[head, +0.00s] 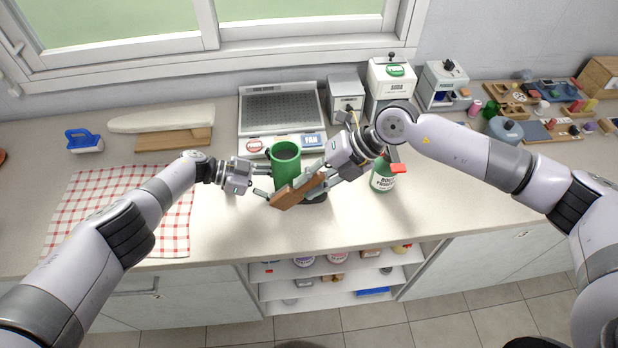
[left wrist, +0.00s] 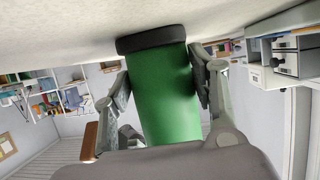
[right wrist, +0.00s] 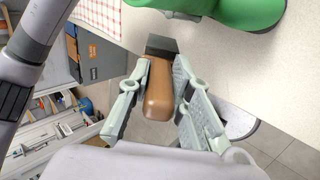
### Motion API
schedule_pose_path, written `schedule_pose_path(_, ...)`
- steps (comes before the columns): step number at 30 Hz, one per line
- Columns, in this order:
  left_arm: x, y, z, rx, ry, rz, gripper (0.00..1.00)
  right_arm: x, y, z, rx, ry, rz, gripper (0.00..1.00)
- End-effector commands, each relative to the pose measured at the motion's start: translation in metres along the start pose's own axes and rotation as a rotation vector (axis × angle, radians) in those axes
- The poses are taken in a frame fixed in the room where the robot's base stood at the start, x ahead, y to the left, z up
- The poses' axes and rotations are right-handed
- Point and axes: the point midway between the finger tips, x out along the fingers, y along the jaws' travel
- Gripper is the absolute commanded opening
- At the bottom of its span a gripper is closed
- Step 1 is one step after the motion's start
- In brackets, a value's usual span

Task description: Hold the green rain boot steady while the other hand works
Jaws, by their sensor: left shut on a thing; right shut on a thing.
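The green rain boot (head: 285,163) stands upright on the counter in the head view. Its green shaft fills the middle of the left wrist view (left wrist: 165,98), dark sole at the top. My left gripper (head: 268,182) is shut on the boot, one finger on each side of the shaft. My right gripper (right wrist: 162,85) is shut on a brown wooden-handled tool with a dark end (right wrist: 157,103). In the head view the tool (head: 289,194) is in front of the boot, hiding part of its lower portion.
A green spray bottle (head: 383,177) with a red top stands right of the boot. A checked cloth (head: 175,215) lies left, with a blue-handled brush (head: 84,141) farther back. The front counter is mostly clear.

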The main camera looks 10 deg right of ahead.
Motion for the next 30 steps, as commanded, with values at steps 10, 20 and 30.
schedule_pose_path(10,0.000,0.000,-0.001,0.001,0.001,0.000,0.65,0.000,0.000,0.000,0.000,0.000,0.001,0.00)
schedule_pose_path(20,0.000,0.000,0.000,0.000,0.000,0.000,0.76,0.000,0.001,0.000,0.000,0.000,0.001,0.00)
schedule_pose_path(30,-0.020,-0.001,0.001,0.001,0.000,-0.002,0.76,0.000,0.001,0.000,0.000,0.000,0.001,0.00)
